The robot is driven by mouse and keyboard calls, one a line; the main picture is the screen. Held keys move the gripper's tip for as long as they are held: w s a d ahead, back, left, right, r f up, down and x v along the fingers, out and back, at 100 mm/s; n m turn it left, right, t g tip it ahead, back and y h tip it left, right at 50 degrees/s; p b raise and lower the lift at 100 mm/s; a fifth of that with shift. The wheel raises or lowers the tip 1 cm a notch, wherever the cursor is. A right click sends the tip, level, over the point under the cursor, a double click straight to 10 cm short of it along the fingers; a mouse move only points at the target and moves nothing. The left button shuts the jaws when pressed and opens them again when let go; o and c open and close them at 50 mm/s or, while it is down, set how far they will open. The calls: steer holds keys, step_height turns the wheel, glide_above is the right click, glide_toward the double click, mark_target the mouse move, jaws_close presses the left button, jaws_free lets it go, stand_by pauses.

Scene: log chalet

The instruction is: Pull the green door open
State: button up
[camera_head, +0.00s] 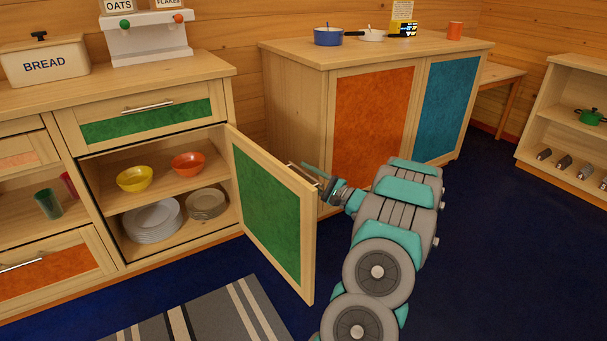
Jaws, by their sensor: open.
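The green door (268,208) has a light wood frame and a green panel. It stands wide open, swung out from the left cabinet on its right-hand edge, with its inner face toward me. A bar handle (303,175) shows partly behind the door's top edge, on its outer face. My gripper (322,176) is at that outer face, just right of the door, beside the handle. Its jaws are open. The fingertips are small and partly hidden by the door edge, and I cannot tell whether they touch the handle.
The open cabinet holds a yellow bowl (134,178), an orange bowl (188,164) and stacked plates (152,221). A green drawer (147,121) above is shut. Another cabinet (284,108) stands close behind my gripper. A striped rug (208,318) lies in front; blue floor (480,250) is clear at right.

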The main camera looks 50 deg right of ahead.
steer(key=v, duration=0.7)
steer(key=shift+b, duration=0.3)
steer(key=shift+s+f, duration=0.1)
